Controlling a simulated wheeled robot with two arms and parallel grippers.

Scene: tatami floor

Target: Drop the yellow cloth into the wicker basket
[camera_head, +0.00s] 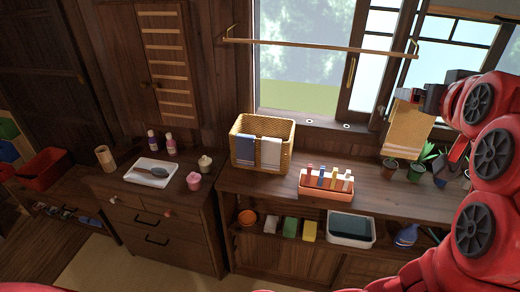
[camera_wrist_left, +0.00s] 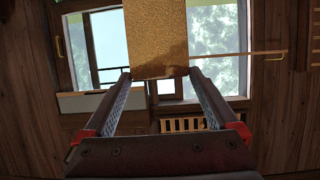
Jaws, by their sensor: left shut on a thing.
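The yellow cloth (camera_head: 405,132) hangs down in the head view, at the right in front of the window side. My left gripper (camera_head: 418,98) is shut on its upper end; its red arm shows at the right of the picture. The cloth also shows between the fingers in the left wrist view (camera_wrist_left: 157,35). The wicker basket (camera_head: 288,148) stands on the long counter, left of the cloth and well apart from it. A blue cloth (camera_head: 246,150) and a white cloth (camera_head: 271,152) drape over its front rim. Its top is open. My right gripper is not in view.
Potted plants (camera_head: 416,170) stand below and beside the cloth. A rod (camera_head: 320,47) spans the window above. A lower cabinet at left holds a white tray (camera_head: 151,172) and small pots.

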